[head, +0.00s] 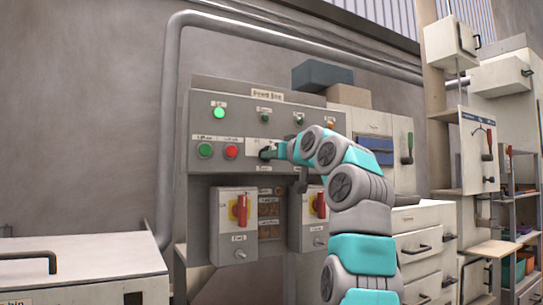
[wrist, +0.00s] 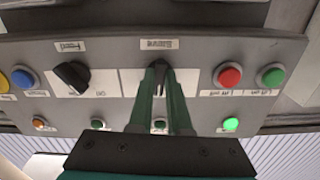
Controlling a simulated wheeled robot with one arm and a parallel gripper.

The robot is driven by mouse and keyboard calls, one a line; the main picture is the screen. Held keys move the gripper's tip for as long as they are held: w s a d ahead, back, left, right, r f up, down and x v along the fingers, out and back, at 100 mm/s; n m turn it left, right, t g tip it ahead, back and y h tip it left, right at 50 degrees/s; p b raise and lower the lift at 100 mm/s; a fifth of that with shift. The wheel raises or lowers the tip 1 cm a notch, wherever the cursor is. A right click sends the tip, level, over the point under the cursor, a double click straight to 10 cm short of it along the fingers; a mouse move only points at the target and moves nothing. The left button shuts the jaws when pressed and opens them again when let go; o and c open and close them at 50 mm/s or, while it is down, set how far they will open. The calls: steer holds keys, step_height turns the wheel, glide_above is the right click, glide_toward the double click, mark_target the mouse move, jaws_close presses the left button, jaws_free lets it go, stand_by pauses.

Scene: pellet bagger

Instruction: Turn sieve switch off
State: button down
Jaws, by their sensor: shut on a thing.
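The grey control panel (head: 250,120) stands against the wall in the head view. The sieve switch, a dark rotary knob (wrist: 160,82), sits on a white plate above the label "Sieve" (wrist: 158,44), which appears upside down in the wrist view. My gripper (wrist: 160,72) is shut on this knob, with one green finger on each side. In the head view my gripper (head: 271,152) reaches the panel from the right, and my arm hides part of the panel. The fingers hide much of the knob, so its exact setting is hard to read.
A similar black feed knob (wrist: 72,77) is beside it. Red (wrist: 228,75) and green (wrist: 271,76) buttons are on the other side. A green lamp (head: 219,113) glows. Boxes with red handles (head: 241,210) hang below the panel.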

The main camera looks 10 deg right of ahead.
steer(key=shift+d+r+n+p, duration=0.1)
steer(key=shift+n+p, duration=0.5)
steer(key=shift+n, duration=1.2)
steer(key=shift+d+n+p, duration=0.1)
steer(key=shift+n+p, duration=0.45)
steer(key=shift+n, duration=1.25)
steer(key=shift+a, duration=0.1)
steer(key=c, duration=0.9)
jaws_free()
steer(key=shift+o, duration=0.2)
steer(key=b+v, duration=0.1)
steer(key=v, duration=0.6)
steer(key=shift+s+b, duration=0.3)
